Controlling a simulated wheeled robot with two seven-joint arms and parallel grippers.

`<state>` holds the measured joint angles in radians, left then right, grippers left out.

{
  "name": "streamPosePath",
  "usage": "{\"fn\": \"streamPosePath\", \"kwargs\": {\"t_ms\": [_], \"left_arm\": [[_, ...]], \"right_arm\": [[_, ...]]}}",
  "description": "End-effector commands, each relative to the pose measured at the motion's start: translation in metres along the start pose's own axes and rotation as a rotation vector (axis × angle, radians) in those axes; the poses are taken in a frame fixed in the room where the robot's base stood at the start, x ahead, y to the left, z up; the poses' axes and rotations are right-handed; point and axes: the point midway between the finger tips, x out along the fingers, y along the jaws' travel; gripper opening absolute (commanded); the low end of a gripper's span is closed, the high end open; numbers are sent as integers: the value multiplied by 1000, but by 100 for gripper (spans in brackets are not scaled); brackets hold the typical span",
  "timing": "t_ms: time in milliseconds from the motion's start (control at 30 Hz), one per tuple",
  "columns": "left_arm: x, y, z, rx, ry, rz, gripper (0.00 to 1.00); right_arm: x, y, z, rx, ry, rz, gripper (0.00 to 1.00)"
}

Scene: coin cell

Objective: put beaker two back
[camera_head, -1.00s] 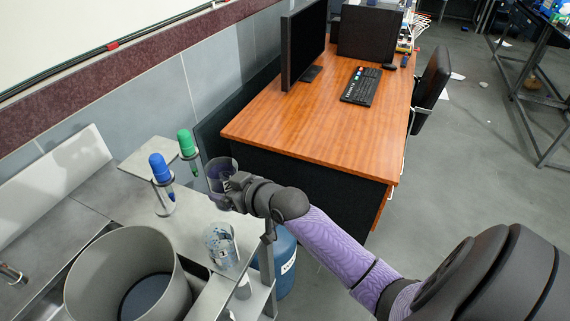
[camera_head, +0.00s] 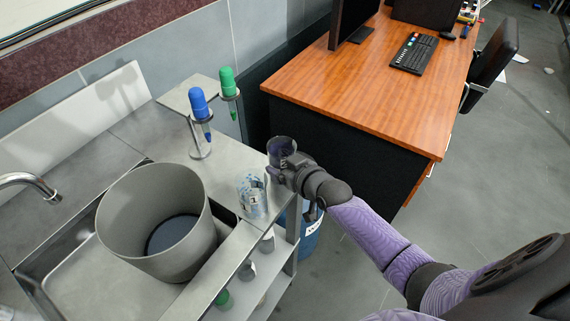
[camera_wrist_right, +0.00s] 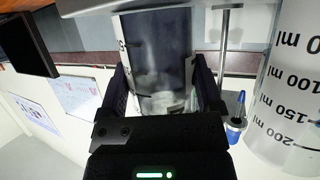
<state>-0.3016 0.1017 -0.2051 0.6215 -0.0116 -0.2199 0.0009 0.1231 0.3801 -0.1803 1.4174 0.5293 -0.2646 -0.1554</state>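My right gripper (camera_head: 284,164) is shut on a clear, dark-tinted beaker (camera_head: 280,147) at the counter's right end. In the right wrist view the held beaker (camera_wrist_right: 158,60) fills the space between the two fingers of the gripper (camera_wrist_right: 163,98). Whether its base touches the counter is hidden. A second clear beaker (camera_head: 252,197) stands on the counter nearer to me, apart from the held one. A large graduated beaker (camera_wrist_right: 288,95) shows at the right of the wrist view. I see no label telling which is beaker two. My left gripper is not in view.
A blue-topped dropper (camera_head: 198,103) and a green-topped one (camera_head: 228,80) hang in a stand left of the held beaker. A large grey bucket (camera_head: 120,215) sits in the sink, with a tap (camera_head: 35,184) beside it. A wooden desk (camera_head: 365,85) stands behind.

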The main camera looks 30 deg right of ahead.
Motion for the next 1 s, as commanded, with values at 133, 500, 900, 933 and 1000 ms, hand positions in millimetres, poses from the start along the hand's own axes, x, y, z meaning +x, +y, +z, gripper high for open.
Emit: {"fn": "streamPosePath", "kwargs": {"t_ms": [133,500,900,933,1000], "left_arm": [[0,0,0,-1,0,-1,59],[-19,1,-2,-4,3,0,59],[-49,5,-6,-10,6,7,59],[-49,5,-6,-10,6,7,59],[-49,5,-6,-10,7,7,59]], "right_arm": [[0,0,0,0,0,0,100],[-29,0,-6,0,-1,-1,100],[-115,0,-4,0,-1,-1,100],[-118,0,-4,0,-1,0,100],[-121,0,-3,-1,-1,-1,100]]}}
